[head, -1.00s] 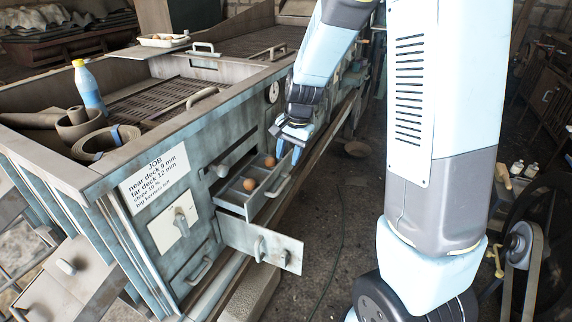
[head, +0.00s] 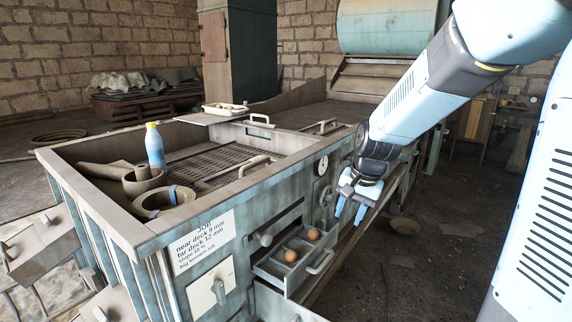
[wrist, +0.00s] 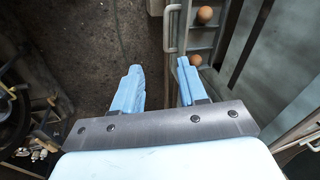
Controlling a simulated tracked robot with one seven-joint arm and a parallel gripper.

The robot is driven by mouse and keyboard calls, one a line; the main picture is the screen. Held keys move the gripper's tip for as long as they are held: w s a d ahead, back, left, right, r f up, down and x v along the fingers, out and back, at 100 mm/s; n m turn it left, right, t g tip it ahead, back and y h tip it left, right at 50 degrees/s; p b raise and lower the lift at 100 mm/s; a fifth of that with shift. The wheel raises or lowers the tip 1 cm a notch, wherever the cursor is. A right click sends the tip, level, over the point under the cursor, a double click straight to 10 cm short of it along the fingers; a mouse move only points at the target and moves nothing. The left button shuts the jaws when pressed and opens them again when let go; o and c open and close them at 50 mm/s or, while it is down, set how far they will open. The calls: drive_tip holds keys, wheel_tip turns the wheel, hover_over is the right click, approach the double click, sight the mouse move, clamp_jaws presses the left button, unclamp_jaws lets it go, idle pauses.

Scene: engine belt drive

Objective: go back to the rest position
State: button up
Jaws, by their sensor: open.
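My gripper (head: 349,211) is open and empty, with its blue fingers pointing down. It hangs in the air to the right of the open drawer (head: 268,268), in front of the machine's side. In the wrist view my gripper (wrist: 158,85) has a clear gap between its fingers, with the dark floor behind. Two brown balls (head: 313,235) lie in the drawer, and they also show in the wrist view (wrist: 205,14). The drawer's handle (wrist: 171,30) is just beyond the fingertips in the wrist view.
The machine's top box (head: 110,236) holds a blue bottle (head: 154,146) and rings. A lower drawer or door (head: 283,305) also stands open. A bowl (head: 404,225) lies on the floor at the right. The floor (head: 450,265) right of the machine is mostly clear.

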drive_tip(key=s+d+r+n+t+h, duration=0.1)
drive_tip(key=s+d+r+n, duration=0.1)
drive_tip(key=s+r, duration=0.4)
drive_tip(key=s+d+r+n+t, duration=0.2)
drive_tip(key=s+r, duration=0.4)
drive_tip(key=s, duration=0.7)
drive_tip(key=shift+s+d+n+h, duration=0.4)
drive_tip(key=shift+d+n, duration=0.4)
drive_tip(key=shift+d, duration=0.25)
